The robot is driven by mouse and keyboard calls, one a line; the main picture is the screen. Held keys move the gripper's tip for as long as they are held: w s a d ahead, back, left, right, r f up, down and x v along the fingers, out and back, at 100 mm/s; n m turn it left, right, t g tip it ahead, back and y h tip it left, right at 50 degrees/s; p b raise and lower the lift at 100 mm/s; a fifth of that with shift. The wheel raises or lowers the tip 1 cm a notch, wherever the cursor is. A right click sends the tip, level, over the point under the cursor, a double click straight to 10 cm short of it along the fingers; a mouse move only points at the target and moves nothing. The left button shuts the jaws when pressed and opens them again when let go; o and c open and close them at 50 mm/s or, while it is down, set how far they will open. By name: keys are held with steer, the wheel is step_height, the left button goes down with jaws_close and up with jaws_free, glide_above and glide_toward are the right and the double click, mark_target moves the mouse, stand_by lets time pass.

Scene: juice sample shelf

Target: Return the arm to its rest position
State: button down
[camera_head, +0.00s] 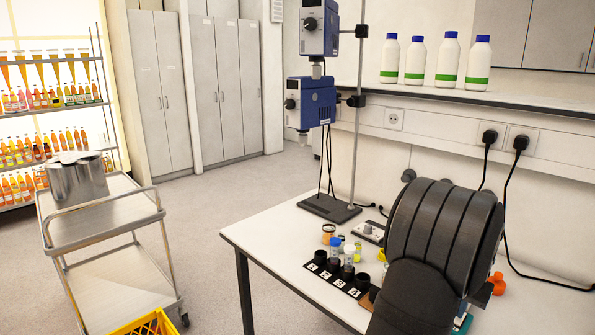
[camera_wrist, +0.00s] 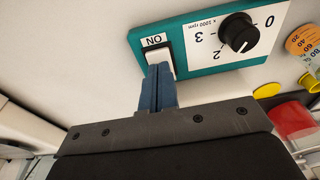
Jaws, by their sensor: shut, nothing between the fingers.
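My gripper (camera_wrist: 161,72) shows in the wrist view with its blue fingers closed together and nothing between them. The fingertips are at the white rocker switch (camera_wrist: 158,57), marked ON, on a teal box with a dial (camera_wrist: 239,32). I cannot tell whether they touch the switch. In the head view my black arm fills the lower right over the white table (camera_head: 285,225) and hides the gripper. A small teal edge of the box (camera_head: 462,325) shows beside the arm.
A black numbered rack (camera_head: 340,282) with vials is left of my arm. Behind it is a blue stirrer (camera_head: 310,103) on a stand. An orange item (camera_head: 497,284) is to the right. White bottles (camera_head: 448,62) stand on the shelf above. A metal trolley (camera_head: 100,215) is far left.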

steer(key=shift+f, duration=0.55)
steer(key=shift+r, duration=0.1)
step_height(320, 180, up, 6)
steer(key=shift+r, duration=0.25)
step_height(320, 180, down, 7)
steer(key=shift+f, duration=0.1)
step_height(320, 180, up, 19)
steer(key=s+a+t+h, duration=0.1)
steer(key=s+a, duration=0.1)
steer(key=shift+s+a+f, duration=0.2)
steer(key=shift+s+a, duration=0.1)
steer(key=shift+a, duration=0.1)
steer(key=c, duration=2.1)
jaws_free()
